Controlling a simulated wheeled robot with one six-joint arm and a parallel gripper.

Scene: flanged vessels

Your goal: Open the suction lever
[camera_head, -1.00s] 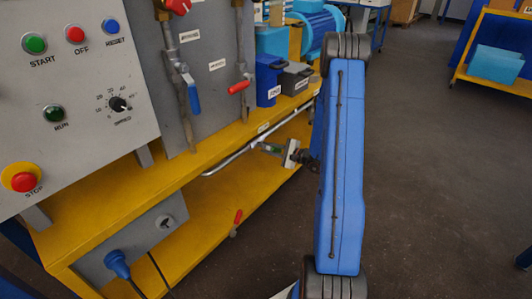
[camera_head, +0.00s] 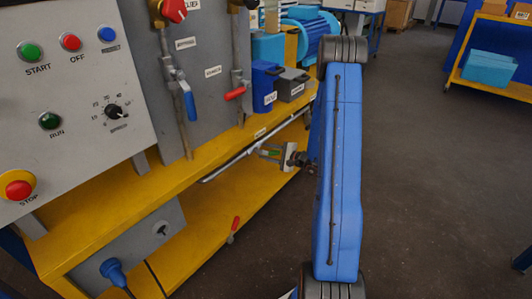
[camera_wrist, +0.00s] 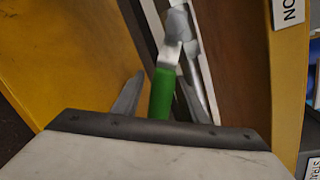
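The suction lever appears to be the green handle (camera_wrist: 162,94), on a metal valve stem along a pale pipe in the wrist view. My gripper (camera_wrist: 160,98) is open, with one grey finger on each side of the green handle. Gaps show between the handle and both fingers. The handle's near end is hidden behind the gripper body. In the head view, my gripper (camera_head: 268,152) is beside the yellow bench's edge, below the small bins, with a small green patch of the handle (camera_head: 274,153) showing.
The yellow bench (camera_head: 195,180) carries a grey panel with a blue lever (camera_head: 188,100) and a red lever (camera_head: 235,94). A blue bin (camera_head: 264,85) and a grey bin (camera_head: 291,84) stand above my gripper. Another red lever (camera_head: 235,225) is lower down.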

